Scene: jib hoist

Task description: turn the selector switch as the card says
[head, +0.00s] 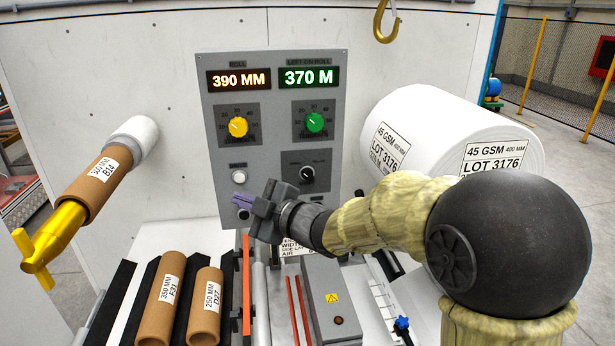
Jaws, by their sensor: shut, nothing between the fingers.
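The grey control panel (270,75) stands upright on the white wall. A small black selector switch (308,173) with a pale pointer mark sits at its lower right; the small print around it is too fine to read. A white card (294,246) is low behind my arm. Words such as WIDTH, SIDE LAY and AIR show on it, and the rest is hidden or too small. My gripper (240,203) is shut and empty, in front of the panel's lower left, left of and below the switch. Its fingertips point left and overlap the panel below a white button.
Yellow (238,127) and green (314,122) knobs sit under displays reading 390 MM and 370 M. A white button (239,177) is left of the switch. A large white roll (455,130) stands right. Cardboard cores (161,305) lie lower left. A hook (384,22) hangs above.

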